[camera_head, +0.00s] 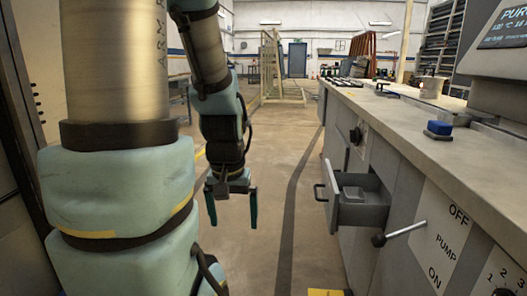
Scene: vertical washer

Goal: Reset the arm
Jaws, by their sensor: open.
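My gripper (231,207) hangs at the end of my arm, left of the picture's middle, pointing down. Its two teal fingers are spread apart with nothing between them. It is over the open floor, to the left of the workbench and clear of it. My arm is folded, with a large upright link at the left and a second link coming down to the gripper.
A grey workbench (425,133) runs along the right. Its drawer (362,215) is pulled open into the aisle. A blue-topped block (438,129) sits on the bench. The aisle floor (270,180) is clear.

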